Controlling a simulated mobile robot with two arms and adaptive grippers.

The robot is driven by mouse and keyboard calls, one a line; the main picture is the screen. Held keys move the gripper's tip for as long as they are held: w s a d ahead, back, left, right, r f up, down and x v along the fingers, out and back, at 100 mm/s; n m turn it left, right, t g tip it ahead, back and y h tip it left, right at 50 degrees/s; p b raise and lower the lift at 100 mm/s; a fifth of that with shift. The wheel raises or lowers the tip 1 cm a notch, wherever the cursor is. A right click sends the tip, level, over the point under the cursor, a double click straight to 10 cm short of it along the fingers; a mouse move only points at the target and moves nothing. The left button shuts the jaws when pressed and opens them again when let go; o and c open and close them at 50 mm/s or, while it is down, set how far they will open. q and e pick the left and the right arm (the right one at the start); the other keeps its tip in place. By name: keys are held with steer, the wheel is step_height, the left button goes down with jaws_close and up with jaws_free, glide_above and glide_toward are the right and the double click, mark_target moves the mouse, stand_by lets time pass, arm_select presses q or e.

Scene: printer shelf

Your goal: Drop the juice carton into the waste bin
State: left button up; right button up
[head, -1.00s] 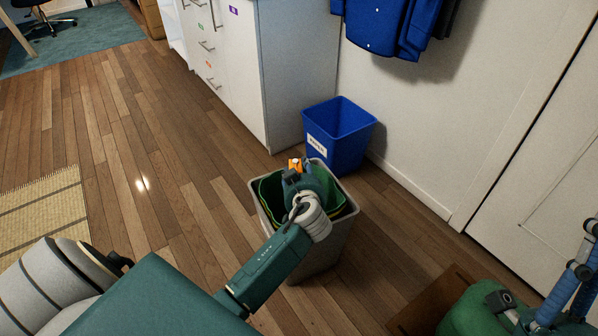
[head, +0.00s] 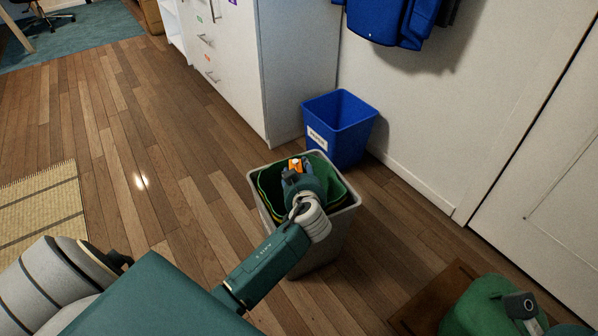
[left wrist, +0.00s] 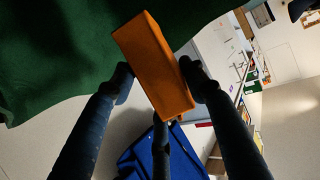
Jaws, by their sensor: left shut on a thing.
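The juice carton is an orange box (left wrist: 152,65) between the fingers of my left gripper in the left wrist view. Only a small orange part of it (head: 296,164) shows in the head view. My left gripper (head: 294,174) is shut on the carton and is over the opening of the grey waste bin (head: 325,244). The bin has a green liner (head: 334,189) inside. My arm hides part of the bin and its inside. I do not see my right gripper.
A blue bin (head: 340,125) with a white label stands just behind the grey bin, against the wall. A white cabinet (head: 265,75) is to its left. Blue clothing (head: 390,20) hangs above. Wooden floor at the left is clear, with a woven mat (head: 42,225).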

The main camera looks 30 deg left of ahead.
arm_select(q)
steer(key=o, duration=0.9)
steer(key=shift+c, duration=0.2)
steer(key=v, duration=1.2)
